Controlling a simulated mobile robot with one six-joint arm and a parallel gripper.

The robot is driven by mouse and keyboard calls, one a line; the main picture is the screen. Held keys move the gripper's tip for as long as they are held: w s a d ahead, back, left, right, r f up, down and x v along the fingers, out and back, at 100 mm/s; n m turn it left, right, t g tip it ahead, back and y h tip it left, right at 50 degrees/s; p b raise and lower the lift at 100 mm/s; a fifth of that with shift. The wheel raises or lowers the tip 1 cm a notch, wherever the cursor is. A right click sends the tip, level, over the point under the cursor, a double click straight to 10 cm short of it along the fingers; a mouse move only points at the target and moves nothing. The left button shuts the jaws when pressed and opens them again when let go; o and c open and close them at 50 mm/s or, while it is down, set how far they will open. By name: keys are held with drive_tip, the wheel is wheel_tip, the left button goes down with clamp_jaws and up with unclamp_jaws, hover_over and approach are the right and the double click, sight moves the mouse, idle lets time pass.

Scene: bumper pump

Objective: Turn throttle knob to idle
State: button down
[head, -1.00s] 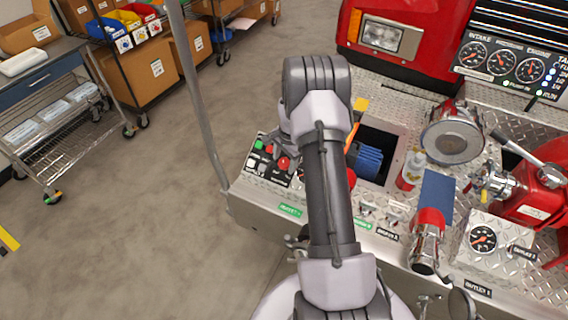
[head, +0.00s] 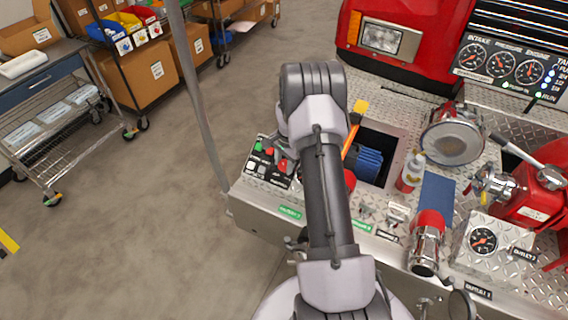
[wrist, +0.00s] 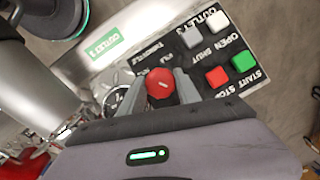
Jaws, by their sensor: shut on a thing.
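The red throttle knob (wrist: 160,86) shows in the wrist view on a black control panel (wrist: 200,57), with a pale pointer mark on its face. My gripper (wrist: 161,90) is shut on it, one grey finger on each side. A dial scale beside the knob is partly hidden by the left finger, so I cannot read the setting. In the head view the knob (head: 283,166) shows as a small red spot below my wrist at the panel (head: 262,172) on the deck's left corner.
Green (wrist: 243,61) and red (wrist: 217,77) start/stop buttons and white (wrist: 219,22) and grey (wrist: 192,37) open/shut buttons sit close beside the knob. A square bin (head: 398,131) with blue contents lies right of my arm. A grey pole (head: 196,95) stands left.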

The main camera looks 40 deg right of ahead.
drive_tip(key=n+g, duration=0.1)
drive_tip(key=n, duration=0.1)
drive_tip(key=n+g, duration=0.1)
drive_tip(key=n, duration=0.1)
drive_tip(key=shift+w+h, duration=0.15)
drive_tip(key=shift+h, duration=0.25)
drive_tip(key=n+g+h, duration=0.1)
drive_tip(key=n, duration=0.1)
drive_tip(key=n+g, duration=0.1)
drive_tip(key=n, duration=0.2)
drive_tip(key=shift+a+h, duration=0.1)
drive_tip(key=shift+h, duration=0.3)
drive_tip(key=n+g+h, duration=0.1)
drive_tip(key=n+h, duration=0.1)
drive_tip(key=n, duration=0.2)
drive_tip(key=shift+w+a+n, duration=0.1)
drive_tip(key=shift+n, duration=0.3)
drive_tip(key=shift+a+f+n+h+b, duration=0.1)
drive_tip(key=shift+n+h+b, duration=0.35)
drive_tip(key=shift+n+h, duration=1.15)
drive_tip(key=shift+n+y, duration=0.3)
drive_tip(key=shift+n, duration=0.3)
drive_tip(key=c, duration=0.9)
unclamp_jaws()
drive_tip(key=shift+o, duration=0.2)
